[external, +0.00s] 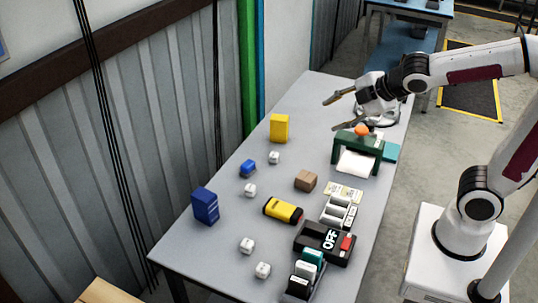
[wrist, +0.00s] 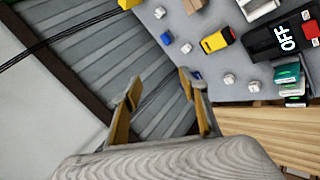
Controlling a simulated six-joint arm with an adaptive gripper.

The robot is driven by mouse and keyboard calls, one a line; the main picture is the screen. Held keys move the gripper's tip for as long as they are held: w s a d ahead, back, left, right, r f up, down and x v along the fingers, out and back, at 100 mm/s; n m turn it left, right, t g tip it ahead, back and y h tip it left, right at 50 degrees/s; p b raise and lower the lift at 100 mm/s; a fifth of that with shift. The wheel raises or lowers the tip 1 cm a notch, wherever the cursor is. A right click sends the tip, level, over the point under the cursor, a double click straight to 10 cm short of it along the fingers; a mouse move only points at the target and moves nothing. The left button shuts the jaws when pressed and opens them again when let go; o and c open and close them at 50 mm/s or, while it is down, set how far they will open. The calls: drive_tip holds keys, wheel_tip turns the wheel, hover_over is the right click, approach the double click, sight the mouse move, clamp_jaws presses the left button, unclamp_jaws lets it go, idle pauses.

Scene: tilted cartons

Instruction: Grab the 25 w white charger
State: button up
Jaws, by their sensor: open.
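Several small white charger-like cubes lie spread over the grey table: one near the yellow box (external: 274,157), one at the middle left (external: 250,190), and two toward the near end, a left one (external: 246,245) and a right one (external: 263,269). My gripper (external: 332,114) is open and empty above the table's far end, apart from all cubes. Its spread fingers show in the wrist view (wrist: 160,90).
A green device with white paper (external: 357,162) stands below my gripper. A yellow box (external: 279,128), dark blue box (external: 205,206), brown block (external: 305,181), yellow-black tool (external: 283,210) and black OFF box (external: 325,243) stand around the cubes.

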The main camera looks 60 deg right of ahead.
drive_tip(key=w+a+f+n+t+y, duration=0.1)
drive_tip(key=w+a+f+n+y, duration=0.3)
drive_tip(key=w+n, duration=0.65)
drive_tip(key=w+a+f+n+t+y, duration=0.1)
drive_tip(key=w+a+f+n+y, duration=0.1)
drive_tip(key=w+a+f+n, duration=0.65)
drive_tip(key=n+g+y, duration=1)
drive_tip(key=n, duration=1.3)
approach(263, 266)
drive_tip(key=shift+w+a+f, duration=0.2)
drive_tip(key=shift+w+a, duration=0.1)
drive_tip(key=shift+a, duration=0.3)
drive_tip(key=shift+w+a+f, duration=0.15)
drive_tip(key=shift+w+a, duration=0.1)
drive_tip(key=shift+a, duration=0.35)
drive_tip(key=shift+s+f+g, duration=0.1)
drive_tip(key=shift+s+g, duration=0.15)
drive_tip(key=shift+g, duration=0.05)
drive_tip(key=shift+a, duration=0.1)
drive_tip(key=shift+x, duration=1.25)
